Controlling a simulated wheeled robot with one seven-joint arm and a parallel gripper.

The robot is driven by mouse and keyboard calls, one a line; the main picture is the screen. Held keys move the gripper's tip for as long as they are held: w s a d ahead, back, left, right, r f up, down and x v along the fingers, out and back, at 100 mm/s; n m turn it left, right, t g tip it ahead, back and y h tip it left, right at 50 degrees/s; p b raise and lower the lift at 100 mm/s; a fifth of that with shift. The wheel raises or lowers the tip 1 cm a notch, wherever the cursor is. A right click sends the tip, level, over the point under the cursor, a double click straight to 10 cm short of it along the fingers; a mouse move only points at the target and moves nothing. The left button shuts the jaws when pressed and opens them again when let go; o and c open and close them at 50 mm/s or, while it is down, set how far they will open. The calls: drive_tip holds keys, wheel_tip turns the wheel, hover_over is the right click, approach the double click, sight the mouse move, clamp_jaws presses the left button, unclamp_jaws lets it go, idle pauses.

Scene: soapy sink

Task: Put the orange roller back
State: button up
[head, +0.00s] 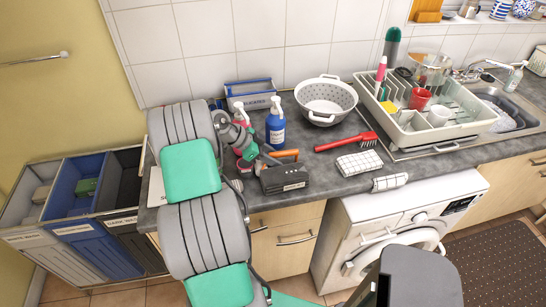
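The orange roller (284,154) lies at the counter's front left, just behind a dark grey labelled box (284,178). Only part of its orange surface shows, and I cannot tell whether it touches the box. My gripper (266,158) reaches down from the left, right beside the roller's left end. Its fingertips are small and partly hidden, so I cannot tell whether they are open or holding the roller.
A blue pump bottle (275,126) stands close behind the roller, and a pink bottle (240,118) is partly behind my arm. A white colander (326,100), red brush (347,142), checked cloth (360,162) and dish rack (450,131) are rightward. Sorting bins (82,240) stand left.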

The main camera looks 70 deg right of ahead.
clamp_jaws()
idle(0.4)
drive_tip(key=shift+w+d+b, duration=0.15)
drive_tip(key=shift+w+d, duration=0.05)
drive_tip(key=shift+w, duration=0.3)
drive_tip(key=shift+w+d+b, duration=0.15)
drive_tip(key=shift+w+d, duration=0.05)
drive_tip(key=shift+w, duration=0.25)
drive_tip(key=shift+s, duration=0.1)
drive_tip(key=shift+o, duration=1.3)
unclamp_jaws()
